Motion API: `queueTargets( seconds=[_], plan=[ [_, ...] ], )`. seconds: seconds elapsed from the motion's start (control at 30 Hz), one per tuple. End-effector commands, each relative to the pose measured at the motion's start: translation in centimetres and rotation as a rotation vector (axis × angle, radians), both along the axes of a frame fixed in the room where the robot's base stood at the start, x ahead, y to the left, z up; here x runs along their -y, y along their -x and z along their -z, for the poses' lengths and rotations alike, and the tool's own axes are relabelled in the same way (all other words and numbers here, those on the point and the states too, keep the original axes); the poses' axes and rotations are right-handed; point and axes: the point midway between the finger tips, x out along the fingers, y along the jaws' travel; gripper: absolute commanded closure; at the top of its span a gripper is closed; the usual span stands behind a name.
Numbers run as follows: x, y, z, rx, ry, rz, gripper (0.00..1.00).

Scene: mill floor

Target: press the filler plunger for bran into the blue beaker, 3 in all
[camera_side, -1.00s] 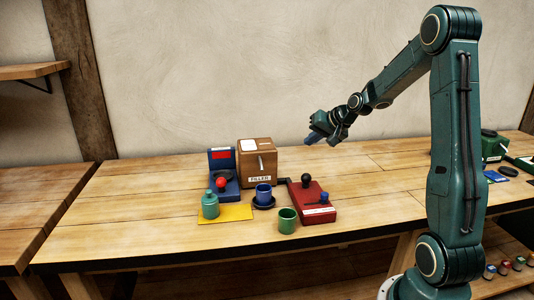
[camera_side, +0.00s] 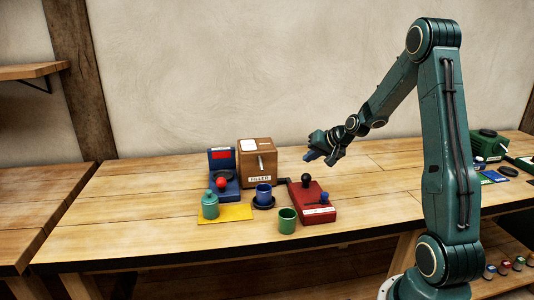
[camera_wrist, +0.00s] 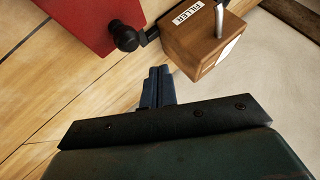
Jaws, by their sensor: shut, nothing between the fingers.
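The wooden filler box (camera_side: 257,163), with a "FILLER" label and a pale lever or spout on its front, stands at the middle of the table. It also shows at the top of the wrist view (camera_wrist: 195,42). The blue beaker (camera_side: 263,191) stands upright on a dark saucer (camera_side: 264,204) in front of the filler; its contents cannot be seen. A red block with a black knob (camera_side: 307,181) sits to the right of the filler. My gripper (camera_side: 322,157) is shut and empty, in the air to the right of the filler; its fingers (camera_wrist: 157,84) show together in the wrist view.
A green cup (camera_side: 287,221) stands near the front edge. A green bottle (camera_side: 210,206) is on a yellow mat (camera_side: 238,212). A blue device with a red knob (camera_side: 222,174) stands left of the filler. The table's left part is clear.

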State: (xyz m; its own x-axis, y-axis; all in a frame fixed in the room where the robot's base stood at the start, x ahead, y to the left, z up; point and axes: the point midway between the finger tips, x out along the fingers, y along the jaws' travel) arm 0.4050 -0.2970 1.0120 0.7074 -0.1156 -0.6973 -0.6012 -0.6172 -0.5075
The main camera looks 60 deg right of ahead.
Motion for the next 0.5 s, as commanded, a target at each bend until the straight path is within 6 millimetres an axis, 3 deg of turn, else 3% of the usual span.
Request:
queueTargets(
  seconds=[0.23,0.5],
  plan=[
    [0.0,0.0,2.1,-0.001,-0.001,0.0,1.0],
    [0.0,0.0,2.8,0.001,0.001,0.0,1.0]
  ],
)
